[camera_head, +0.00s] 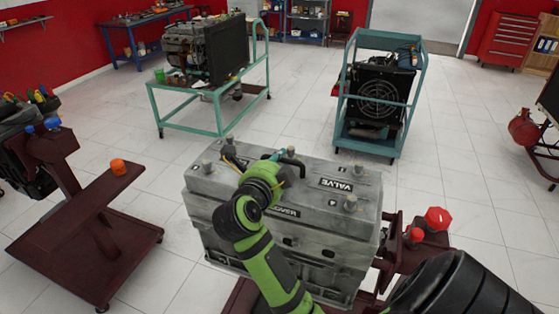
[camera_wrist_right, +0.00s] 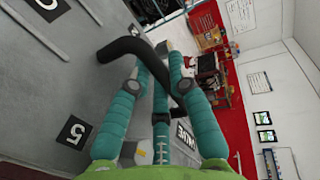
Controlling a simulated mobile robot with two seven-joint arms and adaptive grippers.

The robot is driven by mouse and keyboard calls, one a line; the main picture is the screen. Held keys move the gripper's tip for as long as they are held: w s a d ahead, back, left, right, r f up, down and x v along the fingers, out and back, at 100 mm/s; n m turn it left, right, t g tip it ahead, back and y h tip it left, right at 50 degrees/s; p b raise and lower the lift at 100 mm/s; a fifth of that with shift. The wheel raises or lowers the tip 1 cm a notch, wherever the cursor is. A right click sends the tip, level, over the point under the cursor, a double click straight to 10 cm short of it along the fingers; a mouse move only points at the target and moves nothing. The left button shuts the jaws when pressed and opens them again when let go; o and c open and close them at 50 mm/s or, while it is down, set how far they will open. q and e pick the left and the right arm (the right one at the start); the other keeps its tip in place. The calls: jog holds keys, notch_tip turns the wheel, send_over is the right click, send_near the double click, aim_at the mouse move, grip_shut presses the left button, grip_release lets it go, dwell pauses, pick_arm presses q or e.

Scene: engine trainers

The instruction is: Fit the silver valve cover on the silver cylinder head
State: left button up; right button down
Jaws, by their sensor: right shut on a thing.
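The silver valve cover (camera_head: 315,188) is a long grey slab with numbered labels, a VALVE plate and knobs on top. It sits over the silver cylinder head (camera_head: 335,250), roughly lined up with it; I cannot tell whether it is fully seated. My right gripper (camera_head: 284,153), on the green arm, is shut on the cover's black handle near the back edge. In the right wrist view, the teal fingers of the gripper (camera_wrist_right: 163,80) close around the curved handle (camera_wrist_right: 125,47) above the cover (camera_wrist_right: 40,90). My arm hides part of the cover's top. My left gripper is not in view.
A maroon stand (camera_head: 85,208) with an orange knob is at left. Red knobs (camera_head: 437,218) stand at right beside the engine. Teal carts with engine parts stand behind: one at left (camera_head: 190,125), one at right (camera_head: 370,145). Tiled floor between them is clear.

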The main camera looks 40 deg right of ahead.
jog(key=shift+f, duration=0.1)
dwell(0.7)
jog(key=c, duration=1.1)
grip_release()
jog(key=shift+s, duration=0.1)
jog(key=shift+a, duration=0.1)
jog(key=shift+a+f, duration=0.1)
jog(key=shift+f, duration=0.15)
jog(key=v, duration=0.7)
jog(key=shift+s+a+r, duration=0.15)
jog(key=shift+a+r, duration=0.05)
jog(key=shift+r, duration=0.05)
jog(key=shift+s+a, duration=0.1)
jog(key=shift+s, duration=0.05)
